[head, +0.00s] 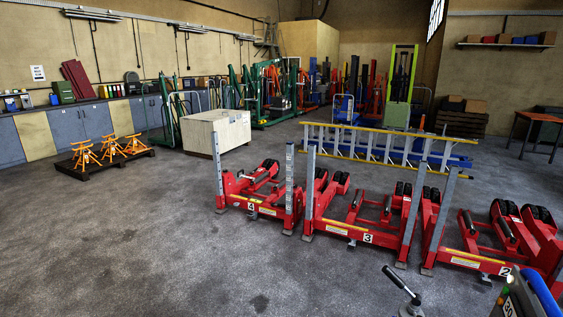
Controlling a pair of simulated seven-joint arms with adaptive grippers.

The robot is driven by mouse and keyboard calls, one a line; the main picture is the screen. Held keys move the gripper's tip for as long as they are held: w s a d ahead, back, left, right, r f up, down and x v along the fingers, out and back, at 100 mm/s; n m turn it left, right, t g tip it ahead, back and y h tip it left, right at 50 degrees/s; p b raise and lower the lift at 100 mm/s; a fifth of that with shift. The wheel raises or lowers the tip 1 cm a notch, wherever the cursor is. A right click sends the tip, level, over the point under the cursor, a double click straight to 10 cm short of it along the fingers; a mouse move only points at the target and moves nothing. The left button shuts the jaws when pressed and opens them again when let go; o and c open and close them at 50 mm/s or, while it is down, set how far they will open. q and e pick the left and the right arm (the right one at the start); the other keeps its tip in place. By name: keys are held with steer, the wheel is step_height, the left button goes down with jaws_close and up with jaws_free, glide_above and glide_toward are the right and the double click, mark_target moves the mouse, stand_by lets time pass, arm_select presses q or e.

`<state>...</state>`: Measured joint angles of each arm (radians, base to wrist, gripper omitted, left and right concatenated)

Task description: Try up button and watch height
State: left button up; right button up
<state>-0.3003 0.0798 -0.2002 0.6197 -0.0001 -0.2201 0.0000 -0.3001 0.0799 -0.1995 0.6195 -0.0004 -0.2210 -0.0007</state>
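No up button can be made out. The left one (240,196) bears a plate 4, the middle one (345,229) a plate 3, and the right one (480,260) a plate 2. Upright grey posts, some with marks like a scale, rise at their front corners. A blue and yellow item (535,290) marked 30 is cut off at the bottom right corner. A dark lever (396,280) on a grey base shows at the bottom edge. Neither of my grippers is in view.
A yellow ladder (375,146) lies on edge behind the jacks. A pale crate (217,132) stands behind left. Orange stands (110,148) sit on a dark pallet (88,167). Grey cabinets (70,127) line the left wall. The floor at front left is clear.

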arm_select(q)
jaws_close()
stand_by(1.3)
